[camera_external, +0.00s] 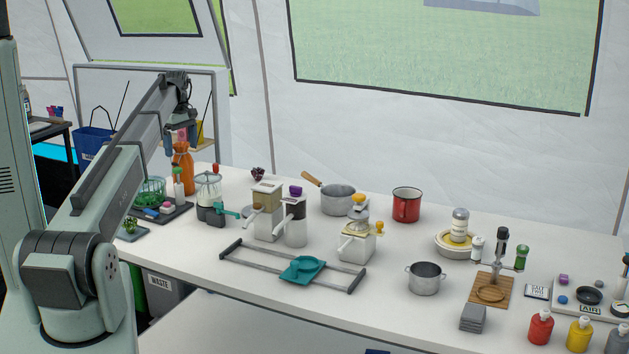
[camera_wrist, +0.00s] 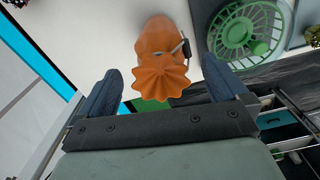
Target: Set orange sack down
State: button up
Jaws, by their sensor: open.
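The orange sack (camera_external: 183,172) stands upright at the back left end of the white table, with its gathered top uppermost. In the wrist view the sack (camera_wrist: 157,72) shows its ruffled top towards me, with a small dark tag or clip at its neck. My gripper (camera_external: 181,143) is above the table at the sack's top, pointing down. In the wrist view my gripper (camera_wrist: 162,88) is open, one finger on each side of the sack's top, with visible gaps between. The sack's underside is hidden.
A green basket (camera_external: 150,188) stands close by on a dark tray (camera_external: 176,216); the basket also shows in the wrist view (camera_wrist: 240,35). A white-lidded jar grinder (camera_external: 208,185) is right of the sack. Pots, dispensers and a red mug (camera_external: 406,205) stand farther right.

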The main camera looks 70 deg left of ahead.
notch_tip(320, 180, up, 7)
jog(key=shift+r, duration=0.1)
dwell(0.7)
